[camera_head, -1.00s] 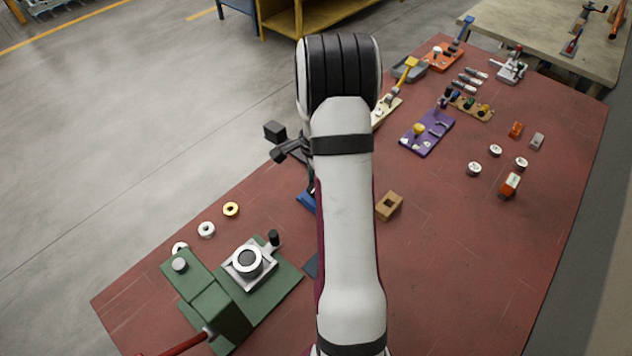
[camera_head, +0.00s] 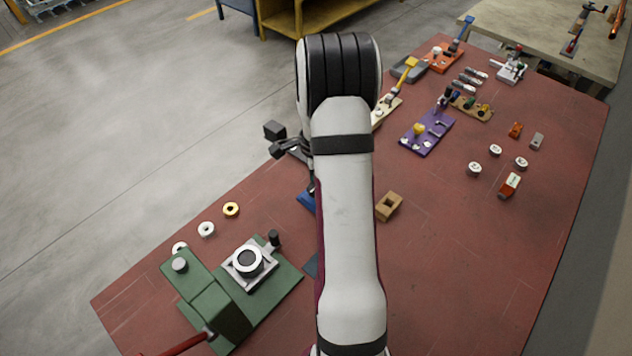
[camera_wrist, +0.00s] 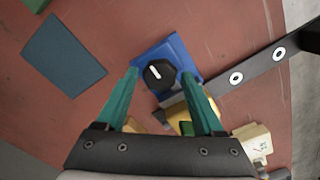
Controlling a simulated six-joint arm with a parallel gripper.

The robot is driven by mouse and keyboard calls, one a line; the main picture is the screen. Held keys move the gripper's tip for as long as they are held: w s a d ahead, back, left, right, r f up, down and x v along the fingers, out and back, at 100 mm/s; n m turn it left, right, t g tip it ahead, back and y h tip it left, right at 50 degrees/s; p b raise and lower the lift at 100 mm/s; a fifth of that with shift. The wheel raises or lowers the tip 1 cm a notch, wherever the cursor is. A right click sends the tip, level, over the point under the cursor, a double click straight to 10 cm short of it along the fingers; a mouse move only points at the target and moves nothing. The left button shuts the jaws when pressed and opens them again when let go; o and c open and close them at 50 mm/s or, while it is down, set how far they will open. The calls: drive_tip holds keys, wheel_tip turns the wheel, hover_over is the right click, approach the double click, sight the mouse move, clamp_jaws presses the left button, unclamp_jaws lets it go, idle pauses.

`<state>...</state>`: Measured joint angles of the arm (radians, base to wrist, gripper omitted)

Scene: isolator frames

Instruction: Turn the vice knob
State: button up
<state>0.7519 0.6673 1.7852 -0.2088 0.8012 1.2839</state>
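A black knob (camera_wrist: 159,75) with a white pointer mark sits on a blue block (camera_wrist: 171,48) in the wrist view. The blue block also shows in the camera_head view (camera_head: 306,200), partly covered by my arm. My gripper (camera_wrist: 160,73) has its two teal fingers spread, one on each side of the knob, with small gaps visible. I cannot tell how high the fingertips are above it. In the camera_head view my gripper is mostly hidden behind my arm.
A green machine (camera_head: 213,298) with a grey fixture stands at front left, near several rings. A dark blue-grey plate (camera_wrist: 64,55) lies left of the blue block in the wrist view. A wooden block (camera_head: 389,206) is to the right. The right front table is clear.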

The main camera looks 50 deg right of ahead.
drive_tip(key=shift+o, duration=0.7)
wheel_tip(320, 180, up, 16)
drive_tip(key=shift+a, duration=0.1)
